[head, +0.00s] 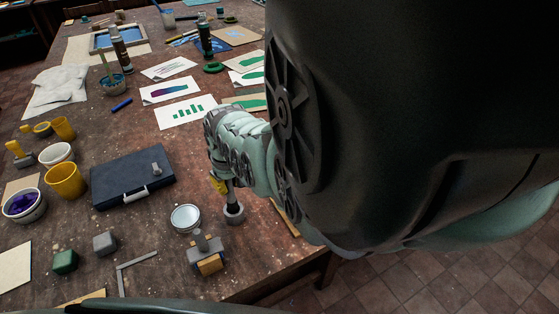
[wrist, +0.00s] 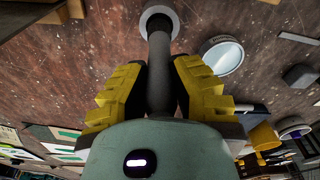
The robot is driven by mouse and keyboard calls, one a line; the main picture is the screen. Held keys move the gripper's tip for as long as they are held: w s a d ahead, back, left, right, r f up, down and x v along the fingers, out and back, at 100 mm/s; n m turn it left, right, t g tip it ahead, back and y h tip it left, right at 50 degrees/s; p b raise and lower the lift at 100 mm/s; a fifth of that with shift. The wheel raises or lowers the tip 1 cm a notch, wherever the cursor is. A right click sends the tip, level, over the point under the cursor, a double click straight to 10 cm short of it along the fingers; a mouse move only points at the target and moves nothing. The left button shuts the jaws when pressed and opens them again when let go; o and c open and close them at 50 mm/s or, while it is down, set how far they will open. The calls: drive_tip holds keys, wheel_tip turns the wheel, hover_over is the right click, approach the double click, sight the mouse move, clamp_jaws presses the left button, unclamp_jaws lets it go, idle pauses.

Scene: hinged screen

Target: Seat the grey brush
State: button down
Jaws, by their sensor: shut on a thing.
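My gripper (head: 224,187) has yellow fingers and is over the near right part of the table. It also shows in the wrist view (wrist: 160,90), shut on the dark grey brush (wrist: 159,70), whose shaft runs between the fingers. The brush (head: 231,200) looks close to upright in the head view. Its far end meets a light grey round holder (wrist: 160,17), seen as a ring around or behind the tip. The holder (head: 234,214) stands on the table. I cannot tell how deep the tip sits in it.
A round white-topped dish (head: 185,218) is just left of the holder. A grey and wooden block tool (head: 207,257) stands in front. A dark case (head: 132,177), grey cube (head: 105,243), green cube (head: 65,261) and metal square (head: 133,264) lie further left. The table's right edge is close.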

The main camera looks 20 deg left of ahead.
sight(231, 193)
drive_tip(key=shift+w+d+f+b, duration=0.15)
drive_tip(key=shift+f+b, duration=2.1)
drive_tip(key=shift+f, duration=0.25)
drive_tip(key=shift+f, duration=0.15)
drive_tip(key=c, duration=0.9)
unclamp_jaws()
drive_tip(key=shift+r, duration=0.55)
drive_tip(key=shift+d+r, duration=0.15)
drive_tip(key=shift+r, duration=1.3)
wheel_tip(231, 193, up, 8)
drive_tip(key=shift+s+d, duration=0.35)
